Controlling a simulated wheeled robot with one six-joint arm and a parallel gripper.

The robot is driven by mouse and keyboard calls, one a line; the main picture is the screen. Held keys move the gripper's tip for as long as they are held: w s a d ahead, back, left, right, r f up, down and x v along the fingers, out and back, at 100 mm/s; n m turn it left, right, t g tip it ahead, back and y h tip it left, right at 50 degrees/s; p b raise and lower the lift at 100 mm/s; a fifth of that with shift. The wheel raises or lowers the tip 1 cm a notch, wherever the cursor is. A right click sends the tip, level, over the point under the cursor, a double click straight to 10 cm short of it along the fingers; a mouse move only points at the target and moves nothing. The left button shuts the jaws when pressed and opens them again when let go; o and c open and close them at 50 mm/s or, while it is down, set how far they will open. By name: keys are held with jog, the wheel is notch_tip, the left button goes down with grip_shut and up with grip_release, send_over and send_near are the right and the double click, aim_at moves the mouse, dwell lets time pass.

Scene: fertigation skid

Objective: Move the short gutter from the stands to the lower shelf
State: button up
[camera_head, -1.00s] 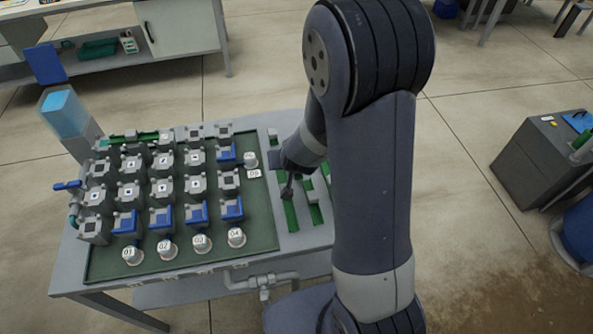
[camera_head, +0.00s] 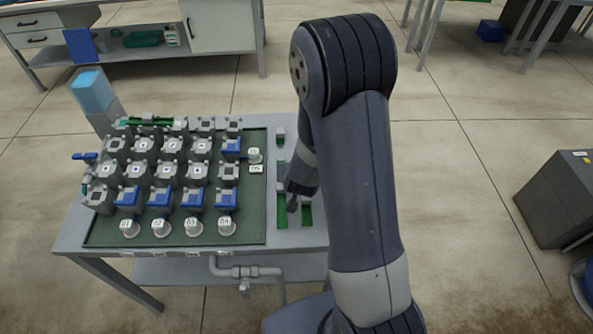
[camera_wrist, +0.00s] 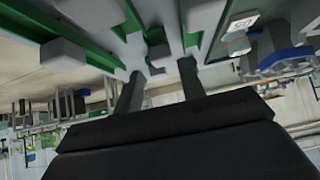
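My gripper (camera_head: 293,203) is low over the right end of the table, among green strips in grey holders. In the wrist view my gripper's two dark fingers (camera_wrist: 162,72) are spread apart, with a grey block beyond and between their tips. A green gutter strip (camera_head: 307,214) lies to the right of my gripper, and another strip (camera_head: 281,207) lies to its left. I cannot tell which is the short gutter; my arm hides part of this area. In the wrist view, green strips show at the left (camera_wrist: 88,52) and top middle (camera_wrist: 133,14). The lower shelf (camera_head: 185,270) is under the table.
A dark green tray (camera_head: 262,215) with several grey and blue valve blocks and numbered white caps fills the table's left and middle. Grey pipework (camera_head: 244,272) hangs at the table's front edge. A grey cabinet (camera_head: 560,205) stands at the right; the floor between is clear.

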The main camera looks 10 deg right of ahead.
jog(key=shift+x, duration=2.9)
jog(key=shift+a, duration=0.15)
jog(key=c, duration=0.8)
jog(key=shift+w+r, duration=0.1)
notch_tip(320, 180, up, 10)
jog(key=p, duration=0.3)
